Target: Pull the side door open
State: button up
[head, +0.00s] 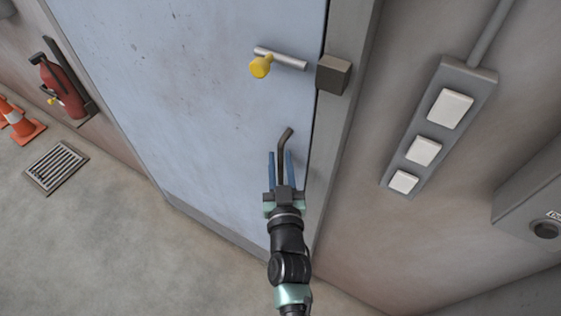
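The side door (200,110) is a scuffed pale blue panel in a grey frame (345,125). It looks closed, with a thin dark gap along its right edge. A dark bent lever handle (286,138) sits low near that edge. A silver bolt (290,62) with a yellow knob (260,67) is higher up; its right end stops short of the brown keeper block (333,75) on the frame. My gripper (280,156) is open at the handle, its blue fingers apart, with the handle's lower part between them. I cannot tell whether they touch it.
A grey panel with white switches (422,151) and a grey box (530,200) are on the right wall. A red extinguisher (62,88), an orange cone (20,122) and a floor grate (56,166) are at left. The floor before the door is clear.

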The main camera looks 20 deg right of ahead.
grip_shut()
dwell(1.4)
